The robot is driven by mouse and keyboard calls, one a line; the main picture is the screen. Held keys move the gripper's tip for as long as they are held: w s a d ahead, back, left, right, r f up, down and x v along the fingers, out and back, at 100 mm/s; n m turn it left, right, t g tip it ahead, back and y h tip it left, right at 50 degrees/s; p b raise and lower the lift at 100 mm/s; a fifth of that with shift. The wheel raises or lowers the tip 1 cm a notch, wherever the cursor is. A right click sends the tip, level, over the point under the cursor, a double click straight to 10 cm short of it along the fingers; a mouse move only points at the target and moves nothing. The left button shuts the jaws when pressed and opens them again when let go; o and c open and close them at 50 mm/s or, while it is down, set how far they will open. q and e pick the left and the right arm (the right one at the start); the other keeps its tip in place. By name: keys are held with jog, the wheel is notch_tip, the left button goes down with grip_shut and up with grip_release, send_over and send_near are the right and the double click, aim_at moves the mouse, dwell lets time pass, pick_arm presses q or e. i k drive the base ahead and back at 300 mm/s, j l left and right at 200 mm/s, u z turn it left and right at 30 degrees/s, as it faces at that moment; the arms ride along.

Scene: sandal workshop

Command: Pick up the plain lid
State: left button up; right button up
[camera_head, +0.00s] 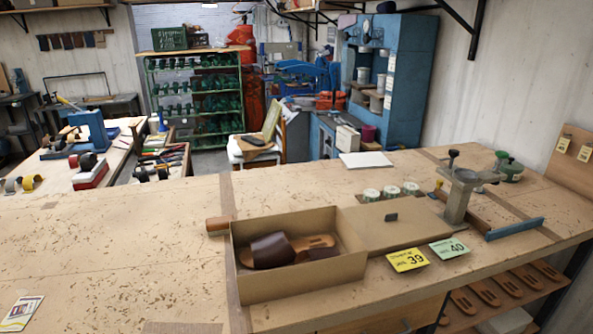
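An open brown cardboard box (283,287) stands on the workbench at the centre front, with a pair of brown sandals (268,250) in it. A flat cardboard piece that looks like a lid (408,236) lies on the bench against the box's right side. It bears one small dark mark near its far edge, and no other print shows on it. I cannot tell for sure that it is the plain lid. Neither of my grippers shows in this view.
A yellow card marked 39 (408,260) and a green card marked 40 (449,248) lie in front of the lid. Several small jars (391,191) stand behind it. A metal stand (459,198) is to its right. The bench's left part is mostly clear.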

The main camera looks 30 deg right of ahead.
aim_at(389, 226)
jog(key=z, duration=1.55)
